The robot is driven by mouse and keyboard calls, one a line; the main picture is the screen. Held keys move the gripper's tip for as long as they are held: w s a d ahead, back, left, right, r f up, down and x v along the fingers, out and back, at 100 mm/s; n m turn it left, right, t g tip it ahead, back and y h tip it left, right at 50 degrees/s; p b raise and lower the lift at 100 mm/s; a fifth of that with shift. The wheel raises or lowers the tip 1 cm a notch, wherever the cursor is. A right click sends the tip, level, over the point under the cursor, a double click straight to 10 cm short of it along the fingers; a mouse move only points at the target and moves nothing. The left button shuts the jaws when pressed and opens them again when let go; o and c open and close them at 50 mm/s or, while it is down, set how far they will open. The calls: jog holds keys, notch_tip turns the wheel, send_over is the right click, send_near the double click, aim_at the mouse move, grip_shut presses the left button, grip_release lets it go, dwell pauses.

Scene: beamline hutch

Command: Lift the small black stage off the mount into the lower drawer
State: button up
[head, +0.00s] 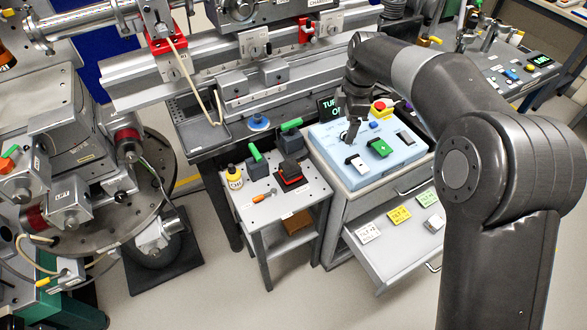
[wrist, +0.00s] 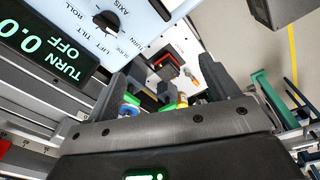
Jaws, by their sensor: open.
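The small black stage (head: 290,169) sits on a red-edged mount (head: 296,183) on the small grey table; it also shows in the wrist view (wrist: 167,66), beyond my fingers. My gripper (head: 350,136) is over the left part of the light-blue control panel, up and to the right of the stage and apart from it. Its two fingers in the wrist view (wrist: 170,92) stand apart with nothing gripped between them. The lower drawer (head: 388,262) is pulled out of the cabinet, below a closed drawer. White, yellow and green tags show in it.
Two dark blocks with green handles (head: 257,162) (head: 290,132) and a yellow-topped knob (head: 233,176) stand near the stage. The control panel (head: 343,176) carries switches and a red button. A "TURN 0.0 OFF" display (wrist: 45,45) is close to my gripper. A rail (head: 140,92) runs behind.

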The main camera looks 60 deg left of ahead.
aim_at(290, 165)
jog(key=s+a+f+n, duration=0.5)
jog(key=s+a+f, duration=0.4)
jog(key=s+f, duration=0.15)
jog(key=shift+g+h, duration=0.4)
jog(key=f, duration=0.3)
jog(key=s+f, duration=0.1)
jog(key=f, duration=0.6)
jog(key=shift+s+d, duration=0.3)
jog(key=shift+s, duration=0.1)
jog(key=shift+r, duration=0.1)
jog(key=shift+c, duration=0.2)
jog(key=c, duration=1.2)
